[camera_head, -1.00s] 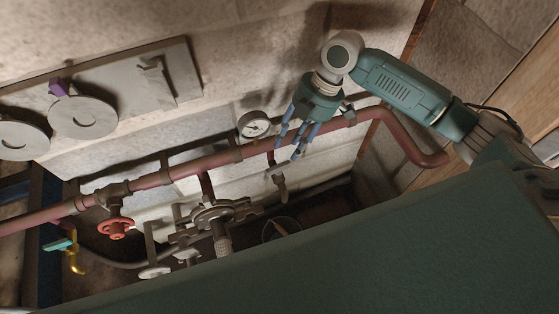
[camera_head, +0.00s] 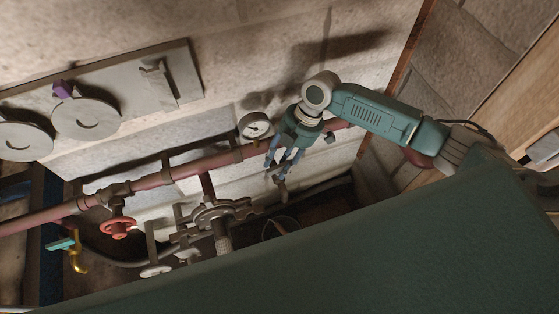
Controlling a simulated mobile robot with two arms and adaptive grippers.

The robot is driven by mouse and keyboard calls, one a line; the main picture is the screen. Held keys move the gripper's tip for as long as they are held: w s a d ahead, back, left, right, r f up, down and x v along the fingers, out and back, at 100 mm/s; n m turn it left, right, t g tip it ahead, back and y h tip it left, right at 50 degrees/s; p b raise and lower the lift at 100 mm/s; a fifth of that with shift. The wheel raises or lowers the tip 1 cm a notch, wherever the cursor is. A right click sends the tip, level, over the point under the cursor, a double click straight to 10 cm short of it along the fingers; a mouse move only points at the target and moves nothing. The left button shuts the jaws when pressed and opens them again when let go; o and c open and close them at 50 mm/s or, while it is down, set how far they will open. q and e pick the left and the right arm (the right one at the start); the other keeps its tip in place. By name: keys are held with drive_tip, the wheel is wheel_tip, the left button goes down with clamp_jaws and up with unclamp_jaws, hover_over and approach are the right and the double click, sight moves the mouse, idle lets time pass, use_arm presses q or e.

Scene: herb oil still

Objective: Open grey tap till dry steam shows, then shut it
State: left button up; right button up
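The grey tap (camera_head: 282,190) hangs on a short drop below the red steam pipe (camera_head: 185,167), right of the valve cluster, with its spout pointing down. My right gripper (camera_head: 279,164) reaches down in front of the pipe. Its blue fingers are apart, with the tips at the top of the tap. I cannot tell whether they touch its handle, which they partly hide. Below the tap, a thin round rim (camera_head: 280,228) shows in the dark recess, partly hidden. I see no steam. My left gripper is not in view.
A white-faced gauge (camera_head: 255,126) is close left of my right gripper. A red handwheel (camera_head: 118,228), a grey flanged valve (camera_head: 213,215) and a yellow tap with a teal handle (camera_head: 75,256) are further left. A large green surface fills the front.

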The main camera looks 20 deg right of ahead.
clamp_jaws()
drive_tip(key=shift+r+m+p, duration=0.2)
drive_tip(key=shift+m+p, duration=0.1)
drive_tip(key=shift+p, duration=0.35)
drive_tip(key=shift+s+m+p, duration=0.1)
drive_tip(key=shift+m+p, duration=0.2)
drive_tip(key=shift+p, duration=0.05)
drive_tip(key=shift+f+t, duration=0.1)
drive_tip(key=shift+t, duration=0.2)
drive_tip(key=shift+f, duration=0.1)
unclamp_jaws()
